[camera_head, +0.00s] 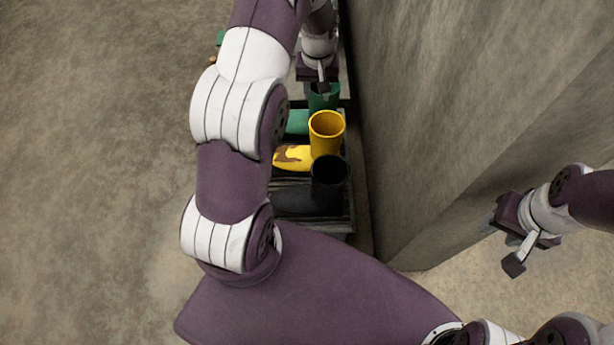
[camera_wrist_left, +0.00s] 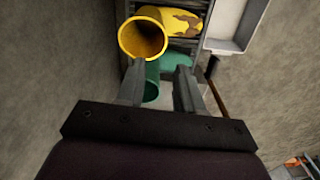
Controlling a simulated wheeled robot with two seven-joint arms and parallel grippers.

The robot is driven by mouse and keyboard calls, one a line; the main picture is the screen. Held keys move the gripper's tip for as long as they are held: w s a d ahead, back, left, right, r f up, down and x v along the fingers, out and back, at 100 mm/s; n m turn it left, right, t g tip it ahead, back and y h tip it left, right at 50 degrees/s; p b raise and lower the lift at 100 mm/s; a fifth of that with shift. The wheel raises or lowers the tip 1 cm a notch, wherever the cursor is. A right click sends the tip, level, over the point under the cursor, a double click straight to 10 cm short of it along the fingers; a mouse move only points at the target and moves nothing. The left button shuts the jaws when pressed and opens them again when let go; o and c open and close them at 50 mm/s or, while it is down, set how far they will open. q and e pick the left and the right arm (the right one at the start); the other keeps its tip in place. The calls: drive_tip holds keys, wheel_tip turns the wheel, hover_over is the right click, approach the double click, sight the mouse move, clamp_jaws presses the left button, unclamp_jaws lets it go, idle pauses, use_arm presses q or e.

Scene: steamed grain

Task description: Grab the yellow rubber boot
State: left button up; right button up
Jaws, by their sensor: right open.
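The yellow rubber boot (camera_head: 326,140) stands upright on a dark slatted rack, its toe to the left with a brown patch. It also shows in the left wrist view (camera_wrist_left: 143,38), its round opening beyond my fingers. A green boot (camera_head: 322,100) stands just behind it; in the left wrist view the green boot (camera_wrist_left: 152,90) lies between and below my fingers. My left gripper (camera_head: 322,80) is above the green boot, apart from the yellow one; its fingers (camera_wrist_left: 160,70) are spread. My right gripper (camera_head: 518,250) is open and empty, far right of the boots.
A black boot (camera_head: 328,182) stands in front of the yellow one on the rack (camera_head: 347,218). A tall grey wall (camera_head: 470,90) rises close to the rack's right side. Open floor (camera_head: 90,180) lies to the left. A pale tray (camera_wrist_left: 232,25) shows in the left wrist view.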

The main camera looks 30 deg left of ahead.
use_arm(q)
drive_tip(key=n+b, duration=0.1)
drive_tip(key=b, duration=0.1)
approach(310, 118)
drive_tip(key=shift+s+d, duration=0.35)
drive_tip(key=shift+s, duration=0.25)
drive_tip(key=shift+s+d, duration=0.35)
drive_tip(key=shift+s, duration=0.25)
drive_tip(key=f+b, duration=0.1)
drive_tip(key=f, duration=0.2)
drive_tip(key=f+b, duration=0.1)
drive_tip(key=f, duration=0.2)
drive_tip(key=shift+w+a+f+b, duration=0.1)
drive_tip(key=shift+w+f+b, duration=0.1)
drive_tip(key=shift+f+b, duration=0.15)
wheel_tip(310, 118, down, 6)
drive_tip(key=b, duration=0.2)
drive_tip(key=shift+r+b, duration=0.1)
drive_tip(key=shift+b, duration=0.2)
use_arm(e)
wheel_tip(310, 118, down, 10)
drive_tip(key=shift+s, duration=0.35)
use_arm(q)
clamp_jaws()
use_arm(e)
drive_tip(key=shift+d, duration=0.1)
